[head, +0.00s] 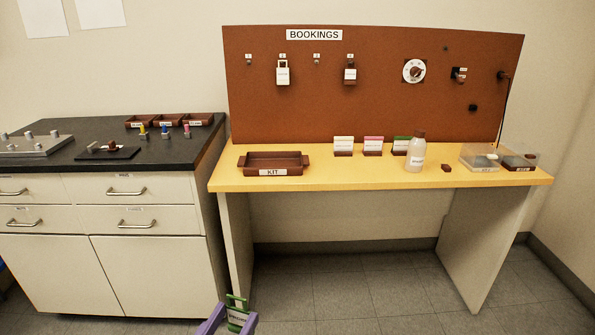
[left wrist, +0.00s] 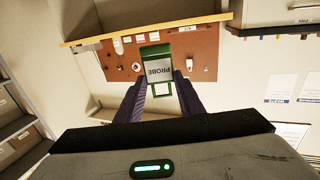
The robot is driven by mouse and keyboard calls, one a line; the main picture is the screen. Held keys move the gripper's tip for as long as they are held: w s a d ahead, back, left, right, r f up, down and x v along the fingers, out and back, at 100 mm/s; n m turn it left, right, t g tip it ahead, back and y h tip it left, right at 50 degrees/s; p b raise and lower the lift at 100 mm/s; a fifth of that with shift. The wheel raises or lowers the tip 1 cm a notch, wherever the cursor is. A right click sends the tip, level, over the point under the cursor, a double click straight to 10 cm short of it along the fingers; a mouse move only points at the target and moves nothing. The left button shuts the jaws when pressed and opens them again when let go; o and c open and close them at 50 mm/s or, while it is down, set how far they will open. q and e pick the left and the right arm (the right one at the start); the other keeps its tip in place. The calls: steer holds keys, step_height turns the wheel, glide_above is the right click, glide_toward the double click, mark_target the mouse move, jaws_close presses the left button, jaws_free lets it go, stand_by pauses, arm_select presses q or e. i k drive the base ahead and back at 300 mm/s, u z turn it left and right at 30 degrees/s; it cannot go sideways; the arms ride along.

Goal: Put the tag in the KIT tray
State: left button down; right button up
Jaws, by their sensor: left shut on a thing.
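My left gripper (head: 232,323), with purple fingers, is at the bottom edge of the head view, in front of the desk and low. It is shut on a green tag (head: 238,313) with a white label. The KIT tray (head: 273,171) is a brown, open tray at the left end of the yellow desk, beyond the gripper. It looks empty. My right gripper is not in view.
The yellow desk (head: 330,177) also holds card boxes (head: 373,146), a white bottle (head: 417,153) and clear bins (head: 480,158) at right. The BOOKINGS board (head: 380,110) stands behind, with tags on hooks. A black-topped cabinet (head: 60,165) stands at left. Desk space right of the tray is clear.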

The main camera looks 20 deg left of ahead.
mark_target(274, 163)
steer(key=z, duration=0.55)
steer(key=i, duration=0.6)
steer(key=z, duration=0.15)
